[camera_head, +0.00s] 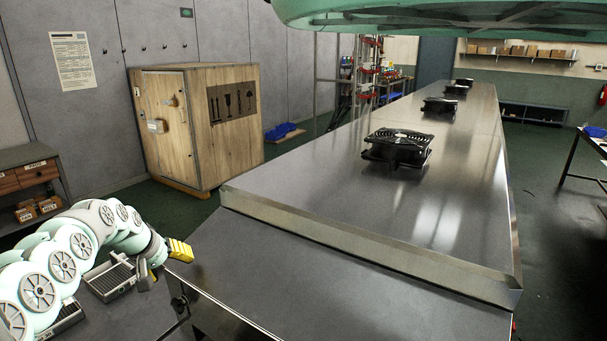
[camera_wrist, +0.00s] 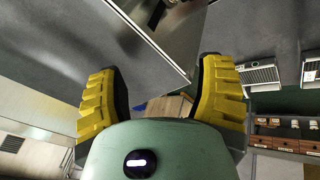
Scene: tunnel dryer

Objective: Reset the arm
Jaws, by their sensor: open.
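My gripper (camera_head: 165,262) is at the lower left of the head view, at the end of my pale green and white arm. It is beside the near left edge of the metal tunnel dryer (camera_head: 330,290). One yellow finger pad shows clearly there. In the wrist view my gripper (camera_wrist: 163,95) has its two yellow fingers wide apart, with nothing between them. The dryer's metal edge shows beyond the fingers at the top of the wrist view (camera_wrist: 165,35).
Several black fans (camera_head: 397,148) sit along the dryer's top. A wooden crate (camera_head: 195,125) stands on the floor at the left. A shelf with small boxes (camera_head: 35,175) stands at the far left. Grey slotted trays (camera_head: 110,280) lie near my arm. Green floor is open at the right.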

